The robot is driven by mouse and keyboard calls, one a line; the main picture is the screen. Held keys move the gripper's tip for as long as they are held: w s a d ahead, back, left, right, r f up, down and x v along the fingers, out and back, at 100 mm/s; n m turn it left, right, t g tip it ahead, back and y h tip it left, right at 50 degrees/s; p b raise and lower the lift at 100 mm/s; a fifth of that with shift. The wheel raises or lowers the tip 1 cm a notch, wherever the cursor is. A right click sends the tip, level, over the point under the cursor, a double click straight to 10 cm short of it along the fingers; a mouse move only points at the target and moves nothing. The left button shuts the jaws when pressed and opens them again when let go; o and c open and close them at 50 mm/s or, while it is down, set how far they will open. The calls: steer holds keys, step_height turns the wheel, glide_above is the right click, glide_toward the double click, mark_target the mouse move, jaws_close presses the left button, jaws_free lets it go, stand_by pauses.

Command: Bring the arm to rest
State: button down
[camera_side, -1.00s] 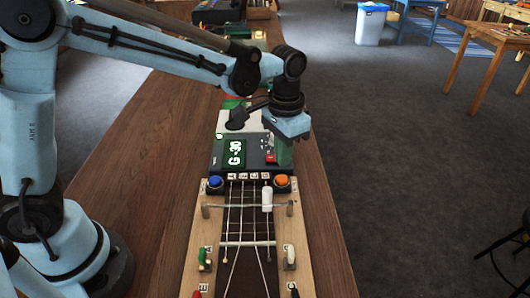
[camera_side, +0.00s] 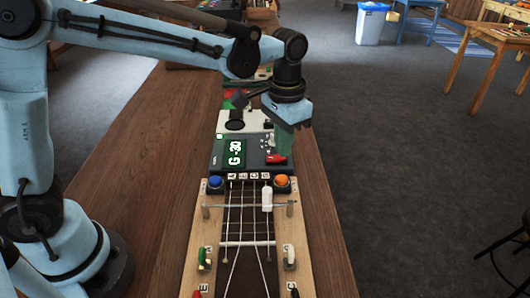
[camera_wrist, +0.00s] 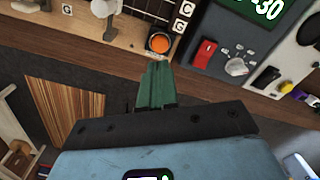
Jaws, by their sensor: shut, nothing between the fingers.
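My gripper (camera_side: 286,148) hangs from the blue arm above the right part of the dark tuner box with the green "G-30" display (camera_side: 236,153). Its green fingers are shut and hold nothing. In the side view its tips are close to a red switch (camera_side: 275,160) on the box; I cannot tell whether they touch. In the wrist view the closed fingers (camera_wrist: 154,75) point toward the orange button (camera_wrist: 159,43), and the red switch (camera_wrist: 204,52) is to their right, apart from them in the picture.
A wooden fretboard rig (camera_side: 210,230) with strings, a white slider (camera_side: 267,199), a blue button (camera_side: 215,182) and several pegs lies in front of the box. The wooden bench (camera_side: 145,160) is bare to the left.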

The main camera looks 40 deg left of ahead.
steer(key=s+a+r+n+t, duration=0.2)
steer(key=s+a+t, duration=0.5)
steer(key=s+a, duration=0.4)
steer(key=shift+s+n, duration=0.4)
steer(key=shift+n, duration=0.1)
